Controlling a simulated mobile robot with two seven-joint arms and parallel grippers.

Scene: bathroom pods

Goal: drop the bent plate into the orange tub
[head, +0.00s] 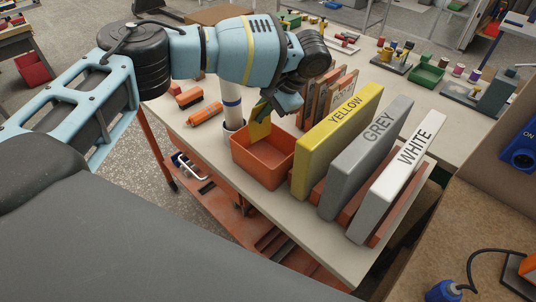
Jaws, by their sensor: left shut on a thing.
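The orange tub (264,180) stands open on the pale table, left of the yellow panel. My left gripper (270,106) is above the tub's back side and points down. It is shut on the bent plate (259,131), a yellow piece that hangs below the fingers with its lower end over or inside the tub's back part. I cannot tell whether the plate touches the tub. Green shows beside the plate near the fingers. The fingertips are partly hidden by the wrist. My right gripper is out of view.
Upright panels marked YELLOW (335,146), GREY (368,158) and WHITE (403,178) stand close to the tub's right. An orange cylinder (205,113) lies at the left. Several small items stand on the far table.

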